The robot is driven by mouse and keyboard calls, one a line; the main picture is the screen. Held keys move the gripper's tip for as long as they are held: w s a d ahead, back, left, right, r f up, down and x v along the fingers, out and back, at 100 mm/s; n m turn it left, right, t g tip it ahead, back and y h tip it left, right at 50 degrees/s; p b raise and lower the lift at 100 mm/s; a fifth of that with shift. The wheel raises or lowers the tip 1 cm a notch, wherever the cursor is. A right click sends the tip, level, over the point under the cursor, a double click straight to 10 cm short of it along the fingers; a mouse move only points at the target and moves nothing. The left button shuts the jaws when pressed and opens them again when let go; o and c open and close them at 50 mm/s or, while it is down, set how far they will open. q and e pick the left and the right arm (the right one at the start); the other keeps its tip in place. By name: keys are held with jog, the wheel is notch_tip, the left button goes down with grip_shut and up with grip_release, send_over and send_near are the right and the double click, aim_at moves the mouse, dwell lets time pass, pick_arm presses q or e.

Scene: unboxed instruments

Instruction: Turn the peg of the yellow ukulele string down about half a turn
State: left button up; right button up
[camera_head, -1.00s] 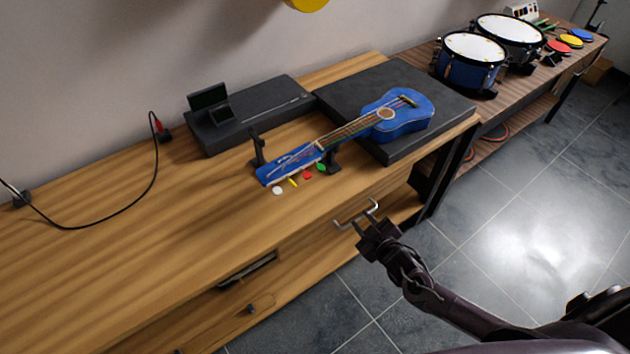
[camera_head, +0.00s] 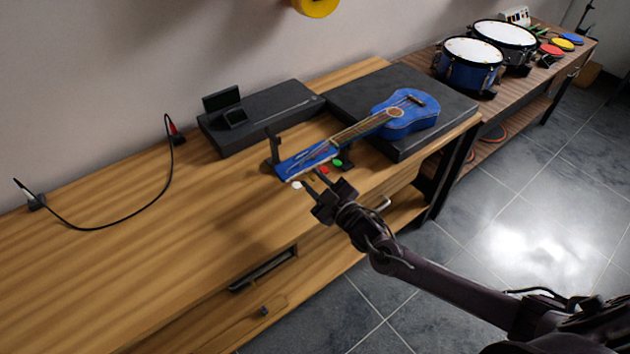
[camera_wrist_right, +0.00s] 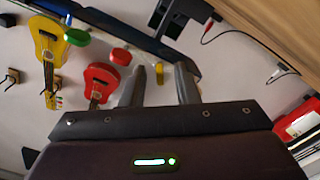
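The blue ukulele (camera_head: 405,112) lies with its body on a black block and its headstock (camera_head: 303,160) over the wooden bench. White (camera_head: 296,185), red (camera_head: 324,170) and green (camera_head: 337,163) pegs stick out along the headstock's near side. My right gripper (camera_head: 311,178) is open just in front of the pegs. In the right wrist view, the yellow peg (camera_wrist_right: 159,74) shows between its two spread fingers, with no clear contact. The red peg (camera_wrist_right: 121,57) and green peg (camera_wrist_right: 76,37) are left of the fingers. The gripper partly hides the yellow peg in the head view. My left gripper is out of view.
A black stand (camera_head: 273,150) rises by the headstock. A dark box with a small screen (camera_head: 221,99) stands behind. The black block (camera_head: 450,110) bears the ukulele's body. Blue drums (camera_head: 468,75) stand on the bench beyond. The left bench top is clear except for a cable (camera_head: 165,190).

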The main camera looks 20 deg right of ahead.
grip_shut()
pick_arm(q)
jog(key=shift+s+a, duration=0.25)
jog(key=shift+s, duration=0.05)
pick_arm(e)
jog(key=shift+m, duration=0.3)
jog(key=m, duration=0.4)
jog(key=shift+m+p, duration=0.3)
jog(key=m+p, duration=0.1)
jog(key=m, duration=0.5)
jog(key=m+p, duration=0.1)
jog(key=m, duration=0.3)
jog(key=m+p, duration=0.1)
jog(key=m, duration=0.2)
jog(key=shift+r+m+p, duration=0.1)
jog(key=shift+m+p, duration=0.2)
jog(key=shift+p, duration=0.05)
pick_arm(q)
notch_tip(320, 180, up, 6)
jog(key=p, duration=0.2)
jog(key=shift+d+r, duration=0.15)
pick_arm(e)
jog(key=m, duration=0.5)
